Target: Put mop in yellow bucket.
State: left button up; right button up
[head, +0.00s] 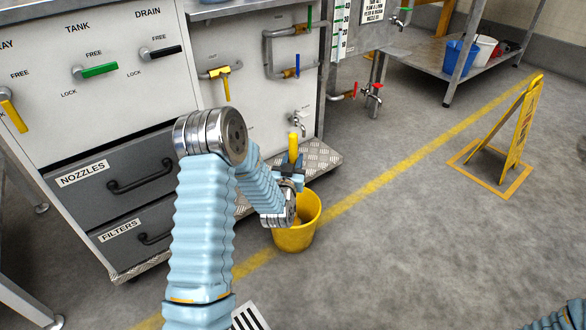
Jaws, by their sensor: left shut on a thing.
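The yellow bucket (294,239) stands on the grey floor in the head view, just in front of the cabinet's metal step. My left gripper (291,178) is above the bucket's back rim and shut on the mop (293,145). The mop's yellow handle end sticks up above the gripper, roughly upright. My left wrist hides the middle of the mop and part of the bucket's rim. My right gripper is out of view.
The cabinet with drawers (109,180) and valves fills the left. A yellow floor sign (518,125) stands at the right. A low shelf at the back holds a blue bucket (460,58) and a white bucket (486,50). The floor to the right of the yellow bucket is clear.

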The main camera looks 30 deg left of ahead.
pick_arm(q)
jog(key=shift+f, duration=0.7)
jog(key=shift+f, duration=0.15)
jog(key=o, duration=1)
jog(key=shift+o, duration=0.2)
